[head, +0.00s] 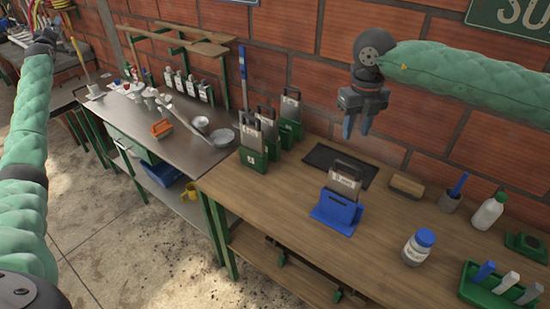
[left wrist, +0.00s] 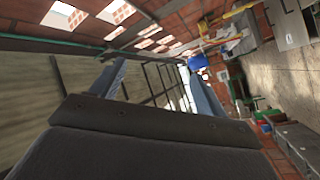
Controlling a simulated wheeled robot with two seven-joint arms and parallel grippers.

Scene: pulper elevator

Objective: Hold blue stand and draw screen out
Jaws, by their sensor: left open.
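The blue stand (head: 337,213) sits on the wooden bench. A grey metal screen (head: 344,182) with a dark handle and a white label stands upright in it; its lower part is hidden by the stand. My right gripper (head: 358,124) hangs above and behind them in the picture, fingers pointing down, apart and empty, clear of the screen. My left arm runs up the left edge of the head view, far from the stand. My left gripper shows in the left wrist view (left wrist: 157,75) with its fingers wide apart and nothing between them.
Green stands with screens (head: 254,158) are left of the blue stand. A dark mat (head: 325,158) and a brown block (head: 407,185) lie behind it. A blue-capped jar (head: 418,248), a white bottle (head: 487,213) and a green rack (head: 490,290) stand right. Bare wood lies in front.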

